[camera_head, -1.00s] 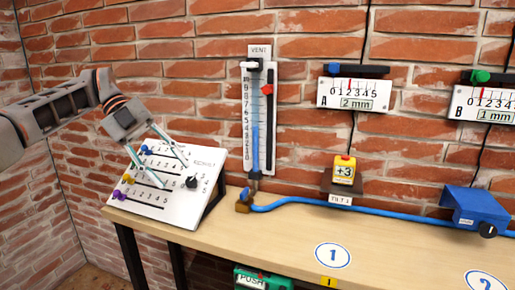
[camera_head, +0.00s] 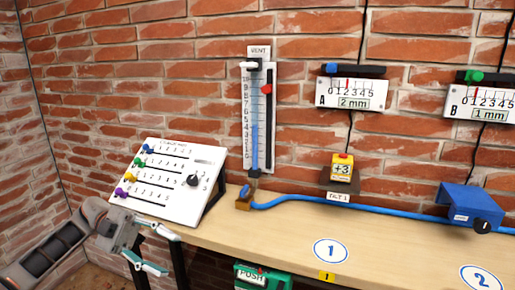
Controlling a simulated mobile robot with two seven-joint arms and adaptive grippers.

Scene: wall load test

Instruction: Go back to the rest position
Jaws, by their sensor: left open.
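My left gripper (camera_head: 153,251) is open and empty at the lower left, in front of the bench's front edge and below the white slider panel. Its two thin fingers are spread apart. The white panel (camera_head: 170,208) stands tilted on the left end of the wooden bench (camera_head: 270,232). It carries blue, green, yellow and purple knobs at the left ends of their rows and a black dial (camera_head: 193,181). The gripper is apart from the panel. My right gripper is not in view.
A vertical VENT gauge (camera_head: 258,115) hangs on the brick wall. Meters A (camera_head: 351,95) and B (camera_head: 484,103) hang at the right. A +3 block (camera_head: 342,167), a blue hose (camera_head: 370,202) and a blue clamp box (camera_head: 470,205) are along the bench. A green PUSH box (camera_head: 262,277) is below.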

